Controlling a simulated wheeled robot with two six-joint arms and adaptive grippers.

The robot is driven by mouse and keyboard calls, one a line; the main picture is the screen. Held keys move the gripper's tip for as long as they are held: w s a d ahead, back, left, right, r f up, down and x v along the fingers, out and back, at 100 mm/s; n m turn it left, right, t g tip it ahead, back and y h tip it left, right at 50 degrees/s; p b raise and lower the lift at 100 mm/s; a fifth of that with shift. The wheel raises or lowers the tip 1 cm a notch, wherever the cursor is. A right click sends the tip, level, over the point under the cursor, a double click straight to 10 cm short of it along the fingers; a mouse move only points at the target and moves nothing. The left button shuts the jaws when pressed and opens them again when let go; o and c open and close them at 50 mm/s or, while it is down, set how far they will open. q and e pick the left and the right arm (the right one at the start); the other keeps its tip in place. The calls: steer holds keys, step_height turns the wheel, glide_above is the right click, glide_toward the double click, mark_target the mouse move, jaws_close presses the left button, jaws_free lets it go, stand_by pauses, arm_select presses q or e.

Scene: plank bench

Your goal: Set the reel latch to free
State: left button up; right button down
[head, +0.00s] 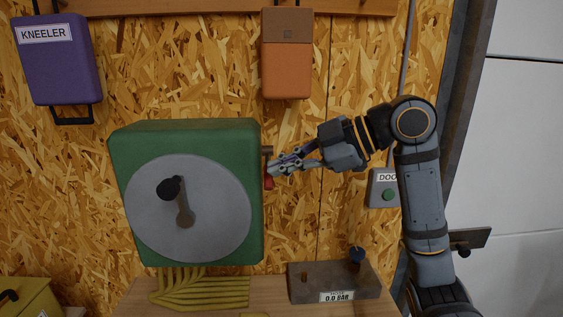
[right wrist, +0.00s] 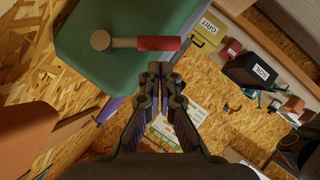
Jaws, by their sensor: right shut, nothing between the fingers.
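The green reel box (head: 185,139) has a grey disc (head: 150,225) with a dark-knobbed crank on its front. The reel latch (head: 269,182) is a red-handled lever on the box's right side. It hangs down from its pivot in the head view. In the right wrist view the latch (right wrist: 158,43) shows a round tan pivot, a tan bar and the red grip. My right gripper (head: 273,168) is shut and empty, its tips close to the red grip; it also shows in the right wrist view (right wrist: 162,72). I cannot tell whether they touch. My left gripper is out of view.
A yellow hose (head: 205,290) lies below the reel. A dark block marked 0.0 BAR (head: 310,282) with a blue knob stands at the lower right. A door button box (head: 382,188) is behind my right arm. An orange box (head: 286,70) and purple KNEELER box (head: 62,65) hang above.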

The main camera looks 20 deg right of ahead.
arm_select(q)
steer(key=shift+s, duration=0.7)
arm_select(e)
steer(key=shift+w+f, duration=0.4)
steer(key=shift+f, duration=0.1)
arm_select(q)
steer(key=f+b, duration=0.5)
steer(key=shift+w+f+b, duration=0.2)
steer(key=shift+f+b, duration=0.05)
steer(key=shift+b, duration=0.05)
arm_select(e)
steer(key=f+n+t, duration=0.2)
steer(key=shift+w+d+f+n+t, duration=0.15)
steer(key=shift+w+f+n+t, duration=0.15)
steer(key=shift+w, duration=0.1)
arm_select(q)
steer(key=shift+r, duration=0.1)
arm_select(e)
steer(key=shift+r, duration=0.1)
